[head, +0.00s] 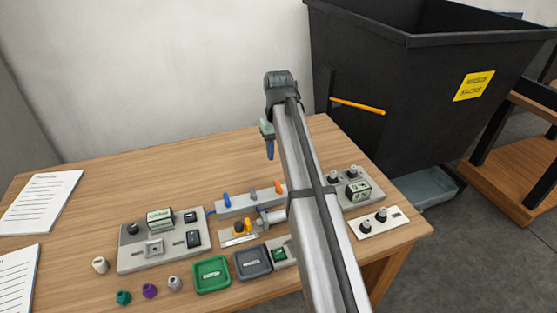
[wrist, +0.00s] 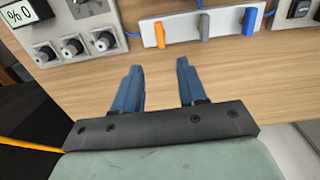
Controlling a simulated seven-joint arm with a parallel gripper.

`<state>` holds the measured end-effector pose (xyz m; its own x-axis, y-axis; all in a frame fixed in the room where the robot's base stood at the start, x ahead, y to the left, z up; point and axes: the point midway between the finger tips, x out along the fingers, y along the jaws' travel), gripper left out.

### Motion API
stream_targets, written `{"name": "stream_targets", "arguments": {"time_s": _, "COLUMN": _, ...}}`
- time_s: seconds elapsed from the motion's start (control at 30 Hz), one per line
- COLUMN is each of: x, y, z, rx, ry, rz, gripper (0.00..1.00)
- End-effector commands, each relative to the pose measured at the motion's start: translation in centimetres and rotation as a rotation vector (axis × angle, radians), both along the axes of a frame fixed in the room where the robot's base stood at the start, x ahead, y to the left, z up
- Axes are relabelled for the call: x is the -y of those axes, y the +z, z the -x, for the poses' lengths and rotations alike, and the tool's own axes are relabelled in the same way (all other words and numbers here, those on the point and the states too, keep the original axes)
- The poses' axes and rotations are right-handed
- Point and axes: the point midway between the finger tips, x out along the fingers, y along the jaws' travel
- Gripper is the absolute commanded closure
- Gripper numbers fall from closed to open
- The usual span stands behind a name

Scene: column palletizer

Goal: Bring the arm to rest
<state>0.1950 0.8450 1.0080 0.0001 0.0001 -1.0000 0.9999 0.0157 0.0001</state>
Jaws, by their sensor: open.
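My gripper (wrist: 158,82) is open and empty in the wrist view, its two blue fingers apart with bare wood table between and beyond them. In the head view my gripper (head: 269,148) hangs at the end of my arm over the back part of the wooden table (head: 110,170). My arm reaches from the bottom of the picture up across the table's right part and hides some of the panels there. In the wrist view a strip with orange, grey and blue levers (wrist: 200,28) lies beyond the fingertips, apart from them.
Control panels, including a grey one (head: 165,240), stand along the table's front. A green tray (head: 211,275), a dark tray (head: 252,263) and several small knobs lie nearby. Papers (head: 42,200) are at left. A black waste bin (head: 420,90) stands behind right. The table's back left is clear.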

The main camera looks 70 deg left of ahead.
Motion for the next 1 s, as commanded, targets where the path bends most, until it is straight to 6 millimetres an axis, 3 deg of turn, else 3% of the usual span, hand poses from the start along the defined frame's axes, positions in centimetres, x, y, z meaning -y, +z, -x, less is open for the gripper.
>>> {"name": "stream_targets", "arguments": {"time_s": 0.2, "x": 0.0, "y": 0.8, "z": 0.0, "rx": 0.0, "ry": 0.0, "rz": 0.0, "gripper": 0.58}}
{"name": "stream_targets", "arguments": {"time_s": 0.77, "x": 0.2, "y": 0.7, "z": -0.1, "rx": -0.001, "ry": -0.002, "rz": 0.001, "gripper": 0.58}}
{"name": "stream_targets", "arguments": {"time_s": 0.87, "x": 1.3, "y": 0.0, "z": -1.2, "rx": -0.007, "ry": -0.016, "rz": 0.008, "gripper": 0.58}}
{"name": "stream_targets", "arguments": {"time_s": 1.0, "x": 5.4, "y": -2.5, "z": -4.8, "rx": -0.033, "ry": -0.067, "rz": 0.032, "gripper": 0.58}}
